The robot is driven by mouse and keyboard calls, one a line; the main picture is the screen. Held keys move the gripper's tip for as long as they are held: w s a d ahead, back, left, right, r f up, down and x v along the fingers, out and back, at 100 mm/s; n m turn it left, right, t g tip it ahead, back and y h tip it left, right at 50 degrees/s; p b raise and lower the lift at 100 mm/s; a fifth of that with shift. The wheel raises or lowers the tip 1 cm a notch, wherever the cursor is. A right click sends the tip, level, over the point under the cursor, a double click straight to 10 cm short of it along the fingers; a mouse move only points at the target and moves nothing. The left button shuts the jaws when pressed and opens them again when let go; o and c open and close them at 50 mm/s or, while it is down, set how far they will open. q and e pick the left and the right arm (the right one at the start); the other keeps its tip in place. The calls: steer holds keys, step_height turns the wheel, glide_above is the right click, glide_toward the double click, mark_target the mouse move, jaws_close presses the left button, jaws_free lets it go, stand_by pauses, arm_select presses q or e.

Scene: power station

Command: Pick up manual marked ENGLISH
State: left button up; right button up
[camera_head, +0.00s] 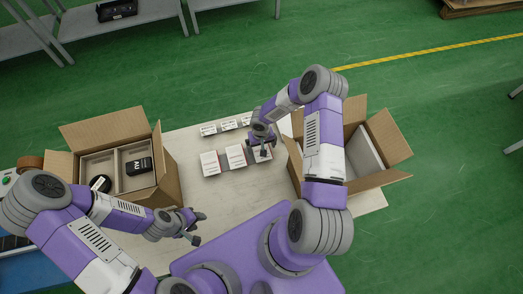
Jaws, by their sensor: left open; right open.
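Several small white manuals lie on the pale table in two rows. The near row holds a left manual (210,163), a middle manual (236,156) and a right manual (262,153), partly covered by my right gripper. The far row has smaller white items (229,124). Their print is too small to read, so I cannot tell which is marked ENGLISH. My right gripper (264,152) is open, at or just above the right manual of the near row. My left gripper (199,227) is open and empty over the table's front part, apart from the manuals.
An open cardboard box (168,184) with dividers and black items stands at the left of the table (190,145). Another open box (386,178) stands at the right, partly behind my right arm. Grey shelves (120,22) stand at the back.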

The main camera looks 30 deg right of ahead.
steer(key=c, duration=1)
